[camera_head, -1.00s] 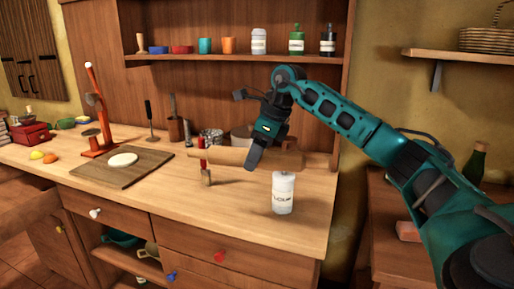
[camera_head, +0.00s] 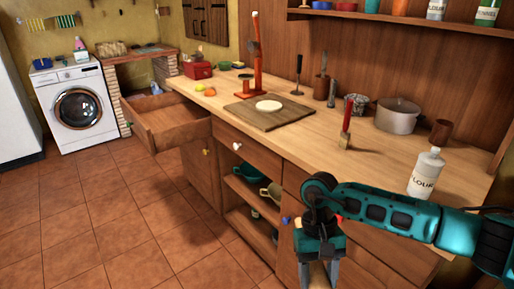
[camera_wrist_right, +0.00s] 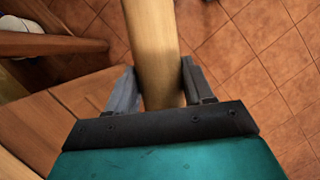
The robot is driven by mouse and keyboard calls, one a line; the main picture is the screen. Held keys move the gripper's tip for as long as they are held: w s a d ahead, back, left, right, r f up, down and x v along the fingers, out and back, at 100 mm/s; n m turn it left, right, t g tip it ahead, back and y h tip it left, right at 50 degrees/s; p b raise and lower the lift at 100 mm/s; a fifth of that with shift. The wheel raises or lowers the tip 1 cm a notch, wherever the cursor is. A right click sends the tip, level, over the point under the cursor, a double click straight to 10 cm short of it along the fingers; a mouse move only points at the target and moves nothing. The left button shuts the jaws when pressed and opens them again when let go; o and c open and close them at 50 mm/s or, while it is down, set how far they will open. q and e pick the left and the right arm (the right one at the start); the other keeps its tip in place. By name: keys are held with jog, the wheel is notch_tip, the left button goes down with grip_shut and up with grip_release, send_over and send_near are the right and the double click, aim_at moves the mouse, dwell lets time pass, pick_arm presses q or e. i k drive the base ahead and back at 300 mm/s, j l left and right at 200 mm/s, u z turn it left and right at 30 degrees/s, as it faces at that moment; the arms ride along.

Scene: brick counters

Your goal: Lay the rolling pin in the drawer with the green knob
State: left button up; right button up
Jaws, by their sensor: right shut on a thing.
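The wooden rolling pin (camera_wrist_right: 152,45) is held between the two fingers of my right gripper (camera_wrist_right: 155,88) in the right wrist view, its far end over the floor. In the head view, my right gripper (camera_head: 322,262) is low at the bottom, in front of the counter, with part of the pin showing below it. An open, apparently empty drawer (camera_head: 180,125) sticks out at the counter's far left end. My left gripper is out of view.
The counter holds a cutting board (camera_head: 262,121) with dough, a brush (camera_head: 346,125), a pot (camera_head: 397,116) and a flour bottle (camera_head: 426,173). Open shelves (camera_head: 245,190) with crockery are below. The tiled floor (camera_head: 130,220) left of the cabinets is clear.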

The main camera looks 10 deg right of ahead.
aim_at(163, 125)
jog(key=i+j+u, duration=0.85)
jog(key=i+u, duration=0.25)
jog(key=i+j+u, duration=0.15)
jog(key=i+u, duration=0.15)
jog(key=i, duration=0.7)
jog(key=i+z, duration=0.4)
jog(key=i+j+z, duration=0.25)
jog(key=i+z, duration=0.15)
jog(key=i+j+z, duration=0.25)
jog(key=z, duration=0.25)
jog(key=i+j+z, duration=0.25)
jog(key=j+z, duration=0.2)
jog(key=i+j+z, duration=0.2)
jog(key=j+z, duration=0.3)
jog(key=l, duration=0.1)
